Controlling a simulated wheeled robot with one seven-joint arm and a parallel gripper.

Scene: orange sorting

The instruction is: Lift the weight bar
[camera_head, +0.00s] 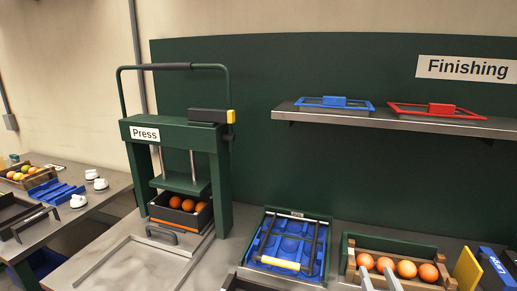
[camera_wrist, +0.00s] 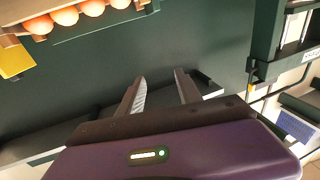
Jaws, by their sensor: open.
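A black frame with a yellow grip (camera_head: 280,264), which looks like the weight bar, lies down over a blue moulded tray (camera_head: 264,240) at the bottom centre of the head view. My gripper (camera_head: 379,270) shows at the bottom edge of that view, to the right of the bar and in front of the orange crate. Its two fingers are apart and empty, also in the wrist view (camera_wrist: 160,77). It is not touching the yellow grip. I cannot make out the bar in the wrist view.
A wooden crate (camera_head: 449,280) of oranges stands right of the tray, with a yellow block (camera_head: 467,269) beside it. The green press (camera_head: 222,180) stands left, holding a box of oranges. A shelf (camera_head: 400,119) with blue and red frames hangs above.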

